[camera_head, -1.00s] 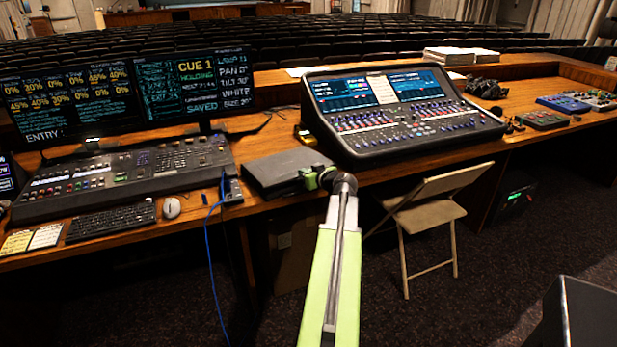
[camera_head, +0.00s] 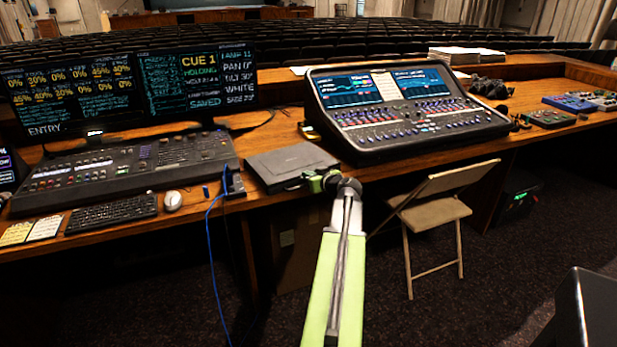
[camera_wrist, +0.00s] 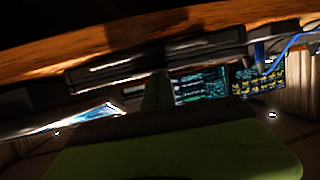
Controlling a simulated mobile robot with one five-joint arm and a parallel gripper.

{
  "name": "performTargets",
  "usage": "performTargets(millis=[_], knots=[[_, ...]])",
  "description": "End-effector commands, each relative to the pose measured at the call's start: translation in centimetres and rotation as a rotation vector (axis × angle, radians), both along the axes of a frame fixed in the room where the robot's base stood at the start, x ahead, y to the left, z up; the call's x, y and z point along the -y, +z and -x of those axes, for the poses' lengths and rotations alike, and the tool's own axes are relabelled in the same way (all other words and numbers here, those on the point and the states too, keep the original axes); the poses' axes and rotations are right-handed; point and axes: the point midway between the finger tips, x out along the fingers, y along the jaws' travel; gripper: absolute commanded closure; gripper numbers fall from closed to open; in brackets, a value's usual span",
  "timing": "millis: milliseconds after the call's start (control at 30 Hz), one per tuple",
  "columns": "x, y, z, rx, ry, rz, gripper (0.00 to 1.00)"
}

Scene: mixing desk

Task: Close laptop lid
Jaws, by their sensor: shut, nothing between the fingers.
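The laptop (camera_head: 288,160) is a flat dark slab on the desk between the lighting console and the audio mixer. Its lid looks down on its base, with no screen or keys showing. My gripper (camera_head: 314,182), with green parts, is at the laptop's front right edge, over the desk's front edge. It is shut and empty; whether it touches the laptop I cannot tell. The wrist view is tilted and dark. It shows what looks like the laptop's front edge (camera_wrist: 155,60) close ahead, with a green part of my gripper below.
The audio mixer (camera_head: 405,110) stands just right of the laptop. The lighting console (camera_head: 125,170), keyboard (camera_head: 112,213) and mouse (camera_head: 173,200) are left. A blue cable (camera_head: 211,250) hangs off the desk. A folding chair (camera_head: 435,212) stands right of my arm.

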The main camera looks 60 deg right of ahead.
Motion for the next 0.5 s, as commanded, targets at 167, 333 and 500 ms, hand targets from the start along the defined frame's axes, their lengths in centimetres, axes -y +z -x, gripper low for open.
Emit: performTargets(millis=[167,333,500], knots=[[-0.3,-0.4,0.2,-0.02,0.01,0.002,1.0],[-0.5,2.3,0.1,-0.014,0.01,0.003,1.0],[-1.4,5.1,1.7,-0.002,0.002,0.003,1.0]])
